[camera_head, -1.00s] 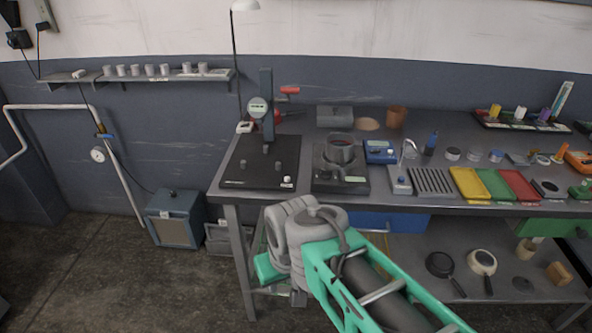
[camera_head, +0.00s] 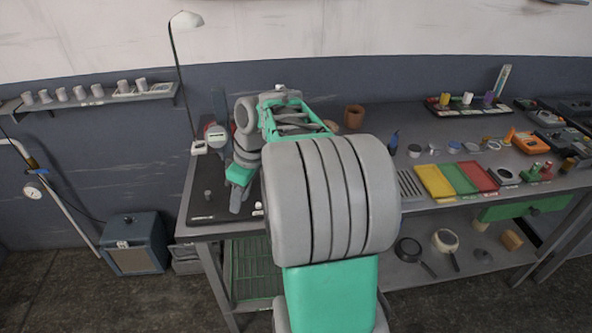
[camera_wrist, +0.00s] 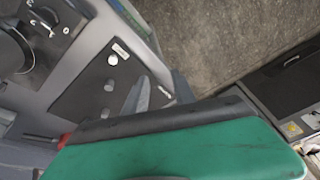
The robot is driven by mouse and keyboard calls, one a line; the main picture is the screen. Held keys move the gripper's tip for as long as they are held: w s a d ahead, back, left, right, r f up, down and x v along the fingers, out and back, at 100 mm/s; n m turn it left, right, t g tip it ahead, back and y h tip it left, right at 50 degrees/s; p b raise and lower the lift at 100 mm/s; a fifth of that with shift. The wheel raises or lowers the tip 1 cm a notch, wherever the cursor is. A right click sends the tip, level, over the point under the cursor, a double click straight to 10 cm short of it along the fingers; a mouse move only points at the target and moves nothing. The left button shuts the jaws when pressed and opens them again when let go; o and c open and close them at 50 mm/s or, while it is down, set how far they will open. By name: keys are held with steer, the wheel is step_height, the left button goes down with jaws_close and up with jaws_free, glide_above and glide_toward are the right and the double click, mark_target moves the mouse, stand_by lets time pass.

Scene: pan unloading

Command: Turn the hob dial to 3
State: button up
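A dark unit that looks like the hob (camera_wrist: 32,72) shows at the upper left of the wrist view, partly cut off, with a round ring on it. A black knob that looks like its dial (camera_wrist: 42,22) sits near the top edge; its setting is too small to read. In the head view my arm hides this unit. My gripper (camera_wrist: 160,92) points down over the black base plate (camera_wrist: 88,98), beside the hob unit; in the head view it is above the same plate (camera_head: 208,213). Its two grey fingers are apart with nothing between them.
The plate carries small round knobs (camera_wrist: 112,59) close to the fingers. Yellow (camera_head: 435,182), green and red trays lie to the right on the bench. Pans (camera_head: 408,249) stand on the lower shelf. A lamp (camera_head: 186,22) rises at the back left.

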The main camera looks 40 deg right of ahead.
steer(key=s+d+n+p, duration=0.1)
steer(key=d, duration=0.6)
steer(key=s+d+n+y+p, duration=0.1)
steer(key=d+n, duration=0.1)
steer(key=d, duration=0.5)
steer(key=s+d+n+p, duration=0.2)
steer(key=d, duration=0.5)
steer(key=shift+f+y, duration=0.1)
steer(key=shift+y, duration=0.2)
steer(key=x, duration=0.7)
steer(key=shift+w+a+f, duration=0.1)
steer(key=shift+w, duration=0.1)
steer(key=shift+c, duration=0.3)
jaws_close()
